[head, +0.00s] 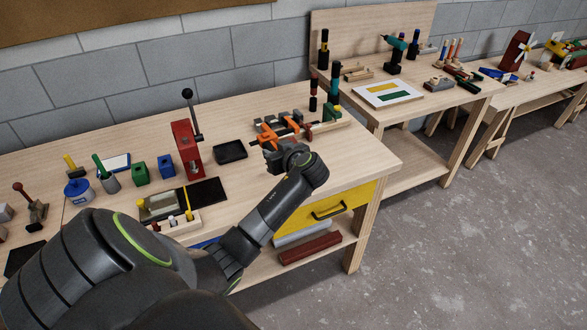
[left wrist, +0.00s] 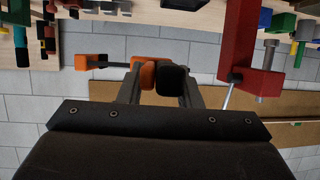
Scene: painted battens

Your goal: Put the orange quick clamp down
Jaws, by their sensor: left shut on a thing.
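My left gripper (head: 277,148) is over the right part of the near workbench, at the end of my dark arm. In the left wrist view the left gripper (left wrist: 160,88) is shut on the orange quick clamp (left wrist: 147,75), with its orange body and a black part between the fingers. The clamp's dark bar runs left to another orange piece. In the head view the orange quick clamp (head: 266,134) shows just beyond the gripper, partly hidden by it. It overlaps other orange and dark pieces behind it, so I cannot tell whether it touches the bench. My right gripper is not in view.
A black tray (head: 230,151) and a red press (head: 187,147) stand left of the gripper. Dark and red upright tools (head: 334,84) stand behind right. The bench (head: 365,150) is bare at its right front, above the yellow drawer (head: 335,203).

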